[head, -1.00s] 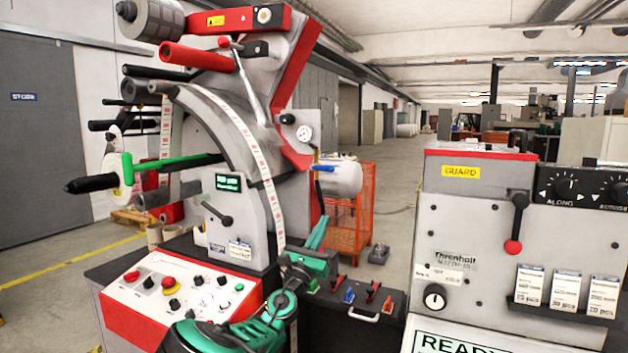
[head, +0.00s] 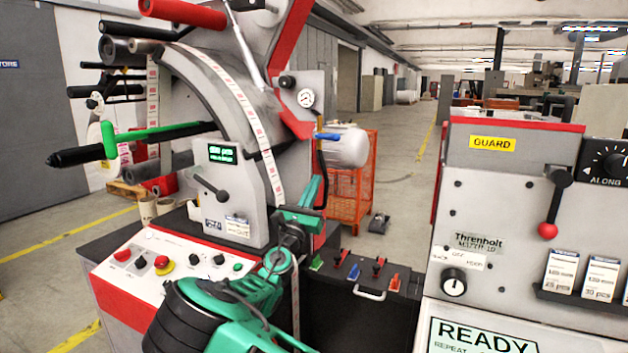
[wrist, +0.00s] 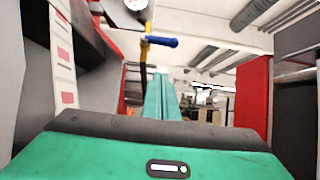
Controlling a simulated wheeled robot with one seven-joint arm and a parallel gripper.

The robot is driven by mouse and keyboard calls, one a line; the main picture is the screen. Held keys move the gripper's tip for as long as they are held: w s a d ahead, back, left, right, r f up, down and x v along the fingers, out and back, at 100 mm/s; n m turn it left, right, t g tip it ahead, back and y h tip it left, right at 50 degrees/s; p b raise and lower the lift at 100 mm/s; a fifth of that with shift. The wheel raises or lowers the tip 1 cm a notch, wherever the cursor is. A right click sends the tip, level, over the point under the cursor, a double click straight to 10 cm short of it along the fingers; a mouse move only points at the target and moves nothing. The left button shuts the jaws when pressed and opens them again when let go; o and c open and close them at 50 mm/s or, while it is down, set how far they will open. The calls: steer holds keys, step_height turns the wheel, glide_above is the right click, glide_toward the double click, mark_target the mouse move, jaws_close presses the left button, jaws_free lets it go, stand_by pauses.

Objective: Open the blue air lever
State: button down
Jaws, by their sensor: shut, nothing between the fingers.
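The blue air lever (head: 328,137) sticks out sideways to the right from a small yellow valve below the round gauge (head: 306,98). In the wrist view the lever (wrist: 162,41) lies roughly horizontal near the top, with the yellow valve (wrist: 146,42) at its left end and a dark hose running down. My gripper (head: 316,181) points up and stands below the lever, apart from it in the picture. Its green fingers are together and empty, and they also show in the wrist view (wrist: 172,78) beneath the lever. The exact depth gap cannot be told.
A grey cylinder (head: 349,146) sits right behind the lever. The white label strip (head: 262,135) and machine body are left of my gripper. The black box (head: 385,315) with small coloured levers is lower right.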

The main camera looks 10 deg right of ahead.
mark_target(326, 137)
steer(key=s+a+r+x, duration=0.1)
steer(key=r+x, duration=0.1)
steer(key=x, duration=0.9)
steer(key=shift+r, duration=0.2)
steer(key=shift+s+d, duration=0.1)
